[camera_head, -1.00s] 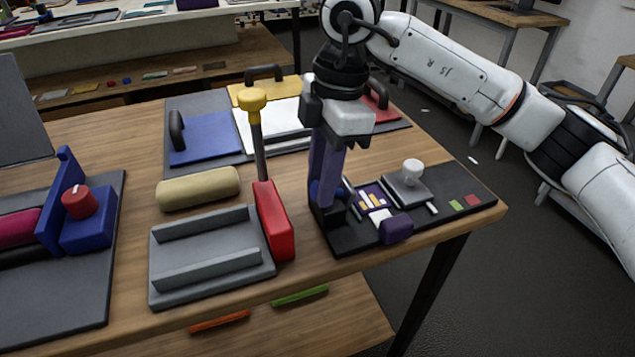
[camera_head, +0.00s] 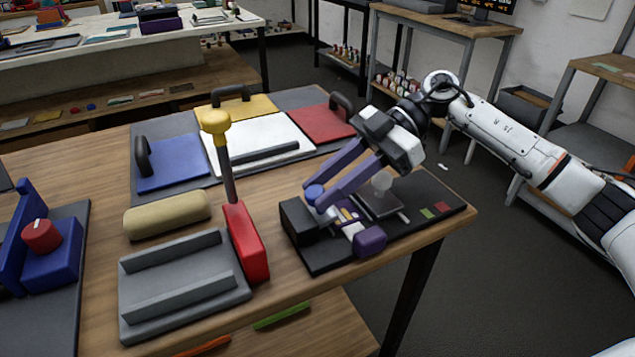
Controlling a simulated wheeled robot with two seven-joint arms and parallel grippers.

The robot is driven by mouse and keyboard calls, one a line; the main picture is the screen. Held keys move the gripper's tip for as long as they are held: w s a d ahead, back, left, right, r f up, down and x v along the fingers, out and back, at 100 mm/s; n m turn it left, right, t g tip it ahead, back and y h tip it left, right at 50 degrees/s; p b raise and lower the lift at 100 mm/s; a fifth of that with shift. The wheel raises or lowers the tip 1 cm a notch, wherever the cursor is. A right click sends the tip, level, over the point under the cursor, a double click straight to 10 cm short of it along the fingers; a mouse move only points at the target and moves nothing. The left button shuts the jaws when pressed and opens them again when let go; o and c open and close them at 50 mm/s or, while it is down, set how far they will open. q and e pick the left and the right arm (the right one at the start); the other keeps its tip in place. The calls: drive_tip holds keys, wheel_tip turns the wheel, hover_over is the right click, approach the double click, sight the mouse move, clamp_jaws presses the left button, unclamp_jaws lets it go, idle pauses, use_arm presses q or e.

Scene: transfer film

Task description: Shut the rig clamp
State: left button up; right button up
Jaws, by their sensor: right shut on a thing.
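On the dark board at the right of the table stands a black block (camera_head: 297,222) with a small blue knob (camera_head: 315,194) at its top. My right gripper (camera_head: 318,203) reaches in from the upper right, its long purple fingers tilted down to the left. It is shut on the blue knob, whose lower part is partly hidden by the fingers. To the left, a red block (camera_head: 246,243) carries an upright grey lever with a yellow knob (camera_head: 215,121), beside a grey railed plate (camera_head: 185,285). I cannot tell for sure which of these is the rig clamp. My left gripper is not in view.
The dark board also holds a purple block (camera_head: 370,240) and a grey plate with a pale knob (camera_head: 382,184), close under my fingers. A tan roll (camera_head: 167,215) lies behind the railed plate. Blue, white, yellow and red panels lie at the back.

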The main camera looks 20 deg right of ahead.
sight(385, 175)
drive_tip(key=shift+w+d+f+y, duration=0.1)
drive_tip(key=shift+d+f+y, duration=0.25)
drive_tip(key=shift+y, duration=0.4)
drive_tip(key=shift+d+f+y, duration=0.1)
drive_tip(key=shift+d+y, duration=0.3)
drive_tip(key=shift+y, duration=0.35)
drive_tip(key=o, duration=1)
drive_tip(key=b+v, duration=0.1)
drive_tip(key=v, duration=0.9)
drive_tip(key=shift+d+f, duration=0.1)
drive_tip(key=shift+d, duration=0.1)
